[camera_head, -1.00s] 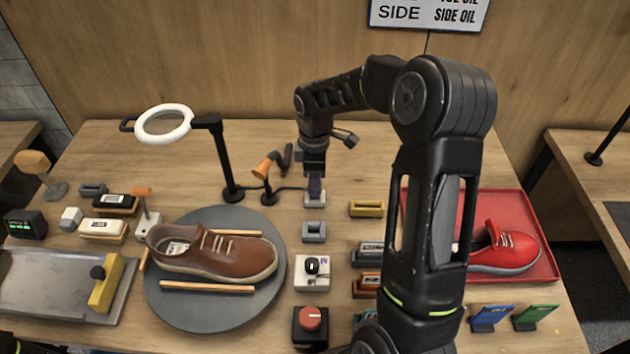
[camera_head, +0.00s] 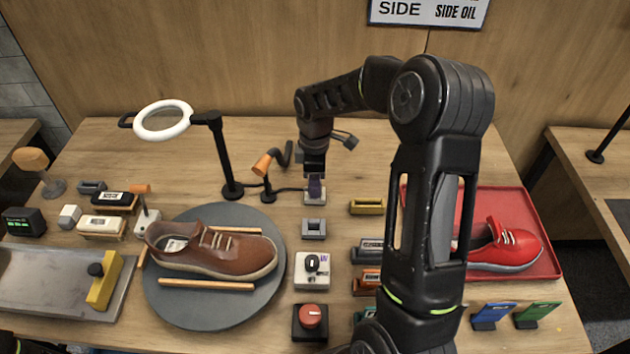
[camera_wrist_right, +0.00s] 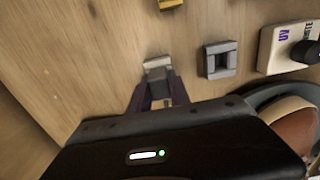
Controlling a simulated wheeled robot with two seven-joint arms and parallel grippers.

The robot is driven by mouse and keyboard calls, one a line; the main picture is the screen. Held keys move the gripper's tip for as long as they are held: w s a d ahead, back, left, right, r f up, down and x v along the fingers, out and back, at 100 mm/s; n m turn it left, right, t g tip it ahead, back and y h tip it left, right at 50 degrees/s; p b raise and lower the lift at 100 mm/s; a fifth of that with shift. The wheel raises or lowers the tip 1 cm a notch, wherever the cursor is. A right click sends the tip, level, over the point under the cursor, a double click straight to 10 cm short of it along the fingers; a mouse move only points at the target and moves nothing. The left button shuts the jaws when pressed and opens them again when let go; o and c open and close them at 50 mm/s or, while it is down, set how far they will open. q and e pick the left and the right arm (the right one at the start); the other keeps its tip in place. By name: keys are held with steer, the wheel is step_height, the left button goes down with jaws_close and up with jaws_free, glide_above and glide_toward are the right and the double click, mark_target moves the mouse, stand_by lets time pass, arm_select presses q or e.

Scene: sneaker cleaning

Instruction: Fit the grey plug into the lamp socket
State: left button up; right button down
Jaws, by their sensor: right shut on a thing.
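My left gripper is out of view.
A ring lamp (camera_head: 163,120) on a black post and a small orange-headed lamp (camera_head: 263,163) stand left of my gripper. A brown shoe (camera_head: 212,250) lies on a round grey turntable (camera_head: 190,315). A yellow holder (camera_head: 367,207) is at right, near my arm.

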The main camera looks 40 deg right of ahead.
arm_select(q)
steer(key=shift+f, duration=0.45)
arm_select(e)
steer(key=shift+f, duration=0.4)
arm_select(q)
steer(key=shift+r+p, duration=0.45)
steer(key=shift+p, duration=0.15)
arm_select(e)
steer(key=shift+r, duration=0.6)
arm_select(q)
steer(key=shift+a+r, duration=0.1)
arm_select(e)
steer(key=shift+r, duration=0.15)
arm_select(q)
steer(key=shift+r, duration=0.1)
arm_select(e)
steer(key=shift+r, duration=0.1)
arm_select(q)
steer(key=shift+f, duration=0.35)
arm_select(e)
steer(key=shift+f, duration=0.45)
